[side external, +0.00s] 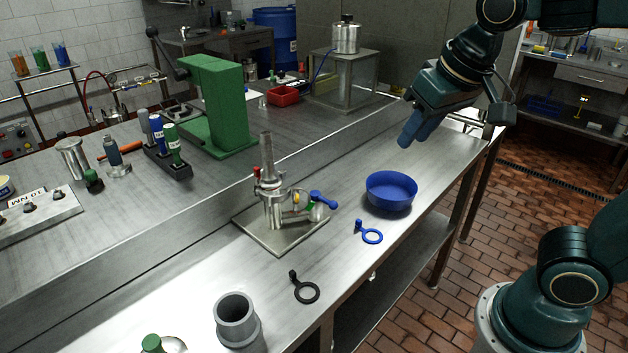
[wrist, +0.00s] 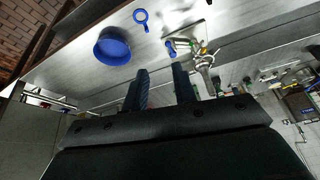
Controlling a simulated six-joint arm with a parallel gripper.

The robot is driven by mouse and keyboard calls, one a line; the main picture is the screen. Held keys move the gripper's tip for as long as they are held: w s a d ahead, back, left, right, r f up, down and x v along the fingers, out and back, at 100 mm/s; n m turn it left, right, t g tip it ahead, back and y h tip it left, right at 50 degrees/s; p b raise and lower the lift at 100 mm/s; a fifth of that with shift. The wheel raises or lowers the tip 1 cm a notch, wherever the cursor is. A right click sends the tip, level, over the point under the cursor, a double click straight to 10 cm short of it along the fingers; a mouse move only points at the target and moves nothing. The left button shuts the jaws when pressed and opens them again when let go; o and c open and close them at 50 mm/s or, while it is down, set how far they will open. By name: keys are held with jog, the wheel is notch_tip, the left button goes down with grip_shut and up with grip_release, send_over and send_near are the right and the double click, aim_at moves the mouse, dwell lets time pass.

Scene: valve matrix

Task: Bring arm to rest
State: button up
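My gripper (side external: 408,132) hangs in the air above the far right part of the steel bench, behind the blue bowl and touching nothing. In the wrist view my gripper (wrist: 160,82) shows two dark blue fingers standing apart with nothing between them, so it is open. The valve assembly (side external: 272,200) stands upright on a square plate (side external: 284,244) on the bench, with a blue handle (side external: 322,199) on its right. It also shows in the wrist view (wrist: 203,62), beyond my fingers.
A blue bowl (side external: 391,193), a blue ring tag (side external: 370,236), a black ring tag (side external: 305,291) and a grey cup (side external: 237,320) are on the front bench. A green press (side external: 216,100) and a steel pot (side external: 346,38) stand behind. The bench's right end is mostly clear.

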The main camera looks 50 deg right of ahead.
jog(key=s+f+n, duration=0.2)
jog(key=s+f, duration=0.1)
jog(key=s, duration=0.5)
jog(key=shift+d+f+t+y, duration=0.2)
jog(key=shift+d+t+y, duration=0.1)
jog(key=shift+d+t, duration=0.1)
jog(key=shift+n, duration=0.3)
grip_shut()
jog(key=w+a+f+n+g+y, duration=0.1)
jog(key=w+a+n, duration=0.2)
jog(key=w, duration=0.5)
jog(key=w+a+f+n+y, duration=0.1)
jog(key=w+a+f+n, duration=0.1)
jog(key=w, duration=0.7)
jog(key=w+a+f+n+g+y, duration=0.1)
jog(key=w+a+n, duration=0.2)
jog(key=w, duration=0.5)
jog(key=shift+w+a+f+n+g, duration=0.25)
jog(key=shift+a+n+g, duration=0.1)
jog(key=shift+n, duration=0.35)
